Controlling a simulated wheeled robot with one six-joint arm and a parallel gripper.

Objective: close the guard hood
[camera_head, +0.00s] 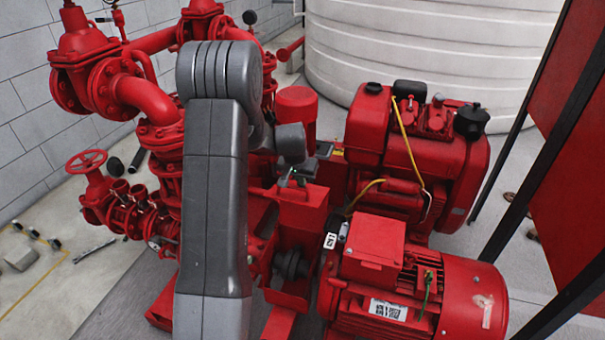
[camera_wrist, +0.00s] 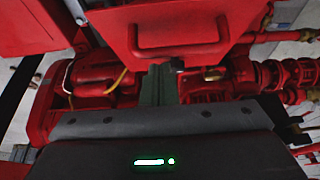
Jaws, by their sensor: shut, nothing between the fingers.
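The guard hood (camera_head: 302,214) is a red sheet-metal cover between the pump and the electric motor. It stands raised, with the dark coupling (camera_head: 290,264) exposed below it. In the wrist view a red panel, which looks like the hood (camera_wrist: 190,20), fills the top middle and carries a red bar handle (camera_wrist: 180,50). My gripper (camera_head: 300,178) is at the hood's upper edge, partly hidden by my arm. In the wrist view my gripper (camera_wrist: 160,72) is shut and empty, just below the handle's left part. I cannot tell whether it touches the hood.
The red electric motor (camera_head: 420,295) stands at the lower right, and a red engine (camera_head: 415,160) behind it. Red pipes and valves (camera_head: 120,85) crowd the left. A white tank (camera_head: 430,45) stands at the back. Dark posts (camera_head: 520,130) edge the right.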

